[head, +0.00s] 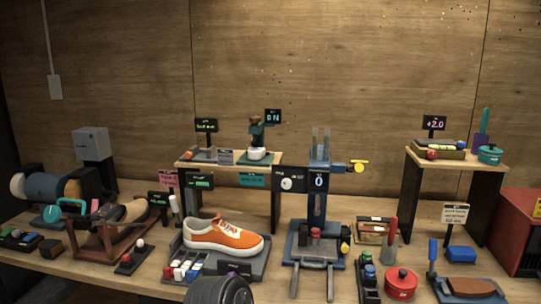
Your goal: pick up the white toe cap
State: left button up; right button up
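I cannot single out the white toe cap for certain. A small white rounded piece (256,153) sits on the green stand on the middle shelf. Small white pieces (180,271) lie among red and blue ones in the tray at the front left. An orange sneaker (222,236) with a white sole lies on a dark platform (257,262), its toe to the right.
A blue press (317,200) with two front rails stands right of the sneaker. A red pot (401,281) and a brown brush block (470,286) are farther right. A wooden roller stand (115,222) is at left. A wooden shelf (447,155) stands at back right. The bench is crowded.

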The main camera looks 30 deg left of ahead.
aim_at(255, 153)
jog(key=j+z, duration=0.3)
jog(key=j, duration=0.4)
jog(key=j+z, duration=0.3)
jog(key=j, duration=0.4)
